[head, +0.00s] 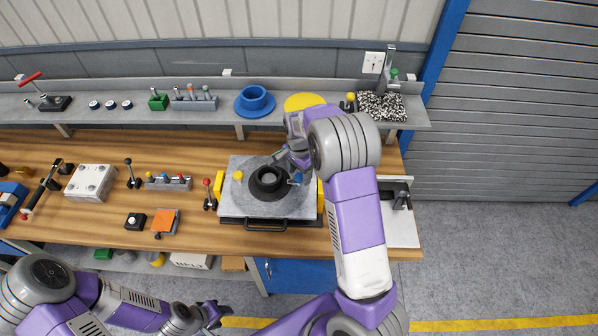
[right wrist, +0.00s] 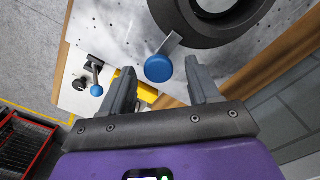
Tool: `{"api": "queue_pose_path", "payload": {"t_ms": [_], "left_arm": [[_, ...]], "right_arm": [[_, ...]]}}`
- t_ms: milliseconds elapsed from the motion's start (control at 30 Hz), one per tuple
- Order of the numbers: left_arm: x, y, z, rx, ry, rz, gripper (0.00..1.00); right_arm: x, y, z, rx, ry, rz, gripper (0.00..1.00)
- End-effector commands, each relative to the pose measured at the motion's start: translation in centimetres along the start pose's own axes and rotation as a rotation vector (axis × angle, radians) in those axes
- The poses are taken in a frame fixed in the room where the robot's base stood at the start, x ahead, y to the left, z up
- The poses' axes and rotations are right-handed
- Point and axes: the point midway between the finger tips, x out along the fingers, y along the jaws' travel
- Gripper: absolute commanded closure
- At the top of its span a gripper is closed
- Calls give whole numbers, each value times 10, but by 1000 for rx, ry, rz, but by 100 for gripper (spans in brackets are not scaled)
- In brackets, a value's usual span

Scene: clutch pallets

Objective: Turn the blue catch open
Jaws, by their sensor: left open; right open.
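The blue catch (right wrist: 159,68) is a round blue knob on a short metal strip beside a black ring (right wrist: 186,22) in the right wrist view. In the head view the catch (head: 297,179) shows small at the right side of the black ring (head: 268,186), on a grey plate (head: 240,205). My right gripper (right wrist: 158,70) is open, with the blue knob appearing between its fingertips. I see no clear contact. In the head view my right arm partly covers this spot. My left gripper (head: 216,312) is open and empty, low in front of the bench.
A blue ball-ended lever (right wrist: 97,90) stands off to the left in the right wrist view. A yellow knob (head: 238,175) and a red-topped lever (head: 208,194) are left of the ring. A shelf behind holds a blue flanged part (head: 255,103).

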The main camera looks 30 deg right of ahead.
Motion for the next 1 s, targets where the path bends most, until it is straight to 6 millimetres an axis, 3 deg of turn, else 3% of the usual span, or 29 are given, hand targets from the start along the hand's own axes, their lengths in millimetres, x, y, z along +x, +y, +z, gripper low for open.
{"api": "queue_pose_path", "payload": {"t_ms": [333,700,1000], "left_arm": [[0,0,0,0,0,0,57],[0,0,0,0,0,0,57],[1,0,0,0,0,0,57]], "right_arm": [[6,0,0,1,0,-1,39],[5,0,0,0,0,-1,95],[5,0,0,-38,0,-1,95]]}}
